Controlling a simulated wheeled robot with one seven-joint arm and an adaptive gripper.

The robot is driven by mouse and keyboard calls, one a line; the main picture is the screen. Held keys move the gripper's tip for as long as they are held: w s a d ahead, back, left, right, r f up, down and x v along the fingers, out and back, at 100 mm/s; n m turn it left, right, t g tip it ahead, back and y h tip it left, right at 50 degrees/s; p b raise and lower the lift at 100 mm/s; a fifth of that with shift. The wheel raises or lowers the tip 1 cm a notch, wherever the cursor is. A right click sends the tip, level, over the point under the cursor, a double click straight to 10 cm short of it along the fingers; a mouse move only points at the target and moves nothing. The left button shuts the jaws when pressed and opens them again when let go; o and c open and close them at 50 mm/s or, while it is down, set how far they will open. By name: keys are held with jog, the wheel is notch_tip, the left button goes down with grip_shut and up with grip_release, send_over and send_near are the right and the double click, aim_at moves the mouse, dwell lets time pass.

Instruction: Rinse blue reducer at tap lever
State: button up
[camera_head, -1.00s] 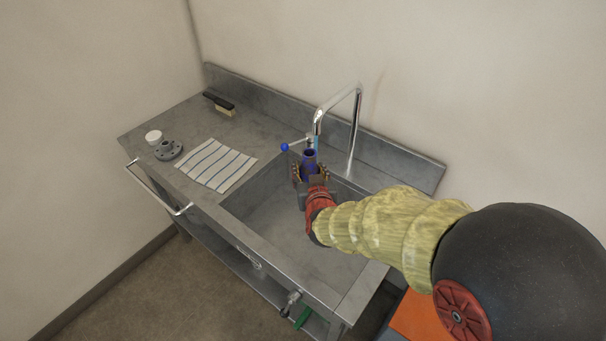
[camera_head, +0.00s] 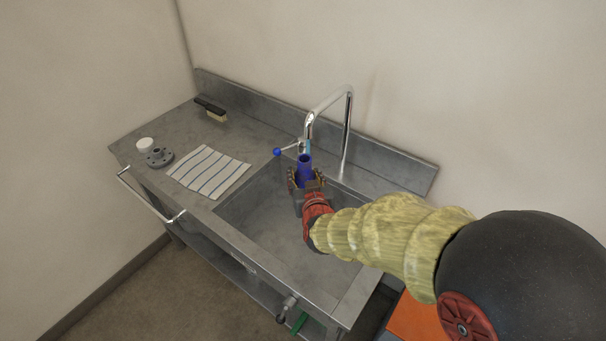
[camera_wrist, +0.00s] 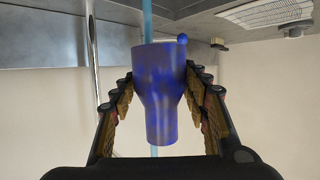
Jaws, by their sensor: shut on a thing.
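The blue reducer (camera_head: 304,170) is in my gripper (camera_head: 306,181), held over the sink basin (camera_head: 265,225) just below the tap spout (camera_head: 308,125). The wrist view shows the reducer (camera_wrist: 160,95) between the two fingers of my gripper (camera_wrist: 163,100), which are shut on its sides. A pale blue water stream (camera_wrist: 147,20) shows on both sides of the reducer there; whether it runs through or behind it I cannot tell. The tap lever (camera_head: 278,152) with its blue ball knob sticks out left of the spout; the knob also shows in the wrist view (camera_wrist: 182,38).
A striped cloth (camera_head: 208,171) lies on the counter left of the basin. A grey flange (camera_head: 159,157), a white cap (camera_head: 145,144) and a brush (camera_head: 211,109) stand farther left. A rail (camera_head: 150,196) runs along the front edge. The backsplash (camera_head: 390,165) is close behind the tap.

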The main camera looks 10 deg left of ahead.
jog(key=shift+s+d, duration=0.1)
dwell(0.4)
jog(key=shift+w+a, duration=0.4)
jog(key=shift+w, duration=0.05)
jog(key=shift+s+d, duration=0.1)
jog(key=shift+s+d, duration=0.3)
jog(key=shift+s, duration=0.05)
jog(key=s+a+p, duration=0.2)
jog(key=s+a, duration=0.3)
jog(key=a, duration=0.1)
jog(key=shift+s, duration=0.15)
dwell(0.9)
jog(key=shift+r, duration=0.1)
dwell(1.1)
